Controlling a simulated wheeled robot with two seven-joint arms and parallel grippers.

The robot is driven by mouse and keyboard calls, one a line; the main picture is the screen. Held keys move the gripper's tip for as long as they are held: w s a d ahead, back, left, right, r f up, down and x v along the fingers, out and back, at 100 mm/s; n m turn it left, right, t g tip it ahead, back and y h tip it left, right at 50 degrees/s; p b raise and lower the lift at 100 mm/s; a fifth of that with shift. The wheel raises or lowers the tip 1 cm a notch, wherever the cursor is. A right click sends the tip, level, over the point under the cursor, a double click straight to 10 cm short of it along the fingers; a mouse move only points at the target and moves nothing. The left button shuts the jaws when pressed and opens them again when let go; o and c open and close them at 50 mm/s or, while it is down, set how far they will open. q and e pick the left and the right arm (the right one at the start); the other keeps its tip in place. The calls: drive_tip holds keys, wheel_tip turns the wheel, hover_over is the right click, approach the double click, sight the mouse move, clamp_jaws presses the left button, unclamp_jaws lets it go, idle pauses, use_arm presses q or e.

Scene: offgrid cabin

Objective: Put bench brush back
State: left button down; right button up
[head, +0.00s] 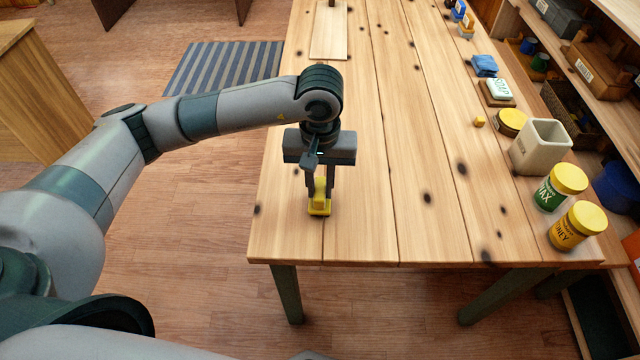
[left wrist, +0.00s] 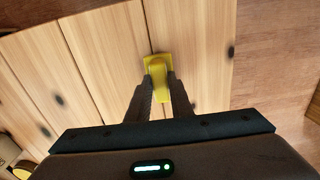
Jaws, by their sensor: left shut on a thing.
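The bench brush (head: 319,208) appears as a small yellow piece with a flat base and a raised grip; its bristles are not visible. It is at the table's near left part, on or just above the wood; I cannot tell which. My left gripper (head: 320,190) points down and is shut on its raised grip. In the left wrist view the yellow brush (left wrist: 158,68) shows between the fingertips of the left gripper (left wrist: 160,88). My right gripper is not in view.
The wooden table (head: 370,215) is clear around the brush. Along its right side stand a wax jar (head: 556,190), a honey jar (head: 578,228), a beige square pot (head: 540,147), a soap dish (head: 497,92) and a blue cloth (head: 484,66). A pale board (head: 329,35) lies at the far left.

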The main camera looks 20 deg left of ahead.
use_arm(q)
drive_tip(key=shift+f+b, duration=0.2)
drive_tip(key=shift+b, duration=0.15)
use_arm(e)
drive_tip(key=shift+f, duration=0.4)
use_arm(q)
drive_tip(key=c, duration=1.5)
unclamp_jaws()
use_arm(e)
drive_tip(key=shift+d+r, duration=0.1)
use_arm(q)
drive_tip(key=shift+r+b, duration=0.85)
drive_tip(key=shift+r, duration=7.9)
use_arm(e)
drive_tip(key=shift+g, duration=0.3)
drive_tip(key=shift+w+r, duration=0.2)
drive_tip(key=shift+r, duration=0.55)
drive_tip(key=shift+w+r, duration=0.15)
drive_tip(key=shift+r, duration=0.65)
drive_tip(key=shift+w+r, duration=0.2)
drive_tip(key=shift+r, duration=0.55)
